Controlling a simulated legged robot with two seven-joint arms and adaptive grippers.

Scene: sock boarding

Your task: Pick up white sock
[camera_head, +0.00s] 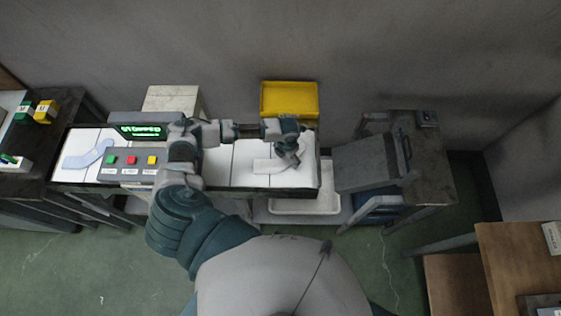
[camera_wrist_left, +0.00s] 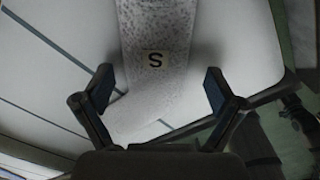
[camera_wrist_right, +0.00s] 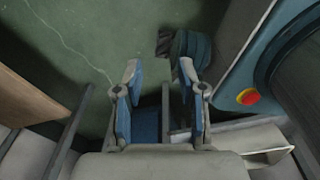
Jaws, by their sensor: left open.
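The white sock (camera_head: 268,165) lies flat on the white belt, near its right end. In the left wrist view the speckled pale sock (camera_wrist_left: 154,30) bears a label with the letter S. My left gripper (camera_head: 290,158) is over the sock, its fingers apart on either side of it in the left wrist view (camera_wrist_left: 158,85). The head view shows the gripper covering part of the sock. My right gripper (camera_wrist_right: 160,75) has its fingers apart with nothing between them, above the green floor; I cannot make it out in the head view.
A light blue sock (camera_head: 88,155) lies at the belt's left end. A button panel (camera_head: 131,166) and a green display (camera_head: 141,131) stand by the belt. A yellow bin (camera_head: 290,98) is behind it, a white tray (camera_head: 305,206) below. A grey machine (camera_head: 366,162) stands right.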

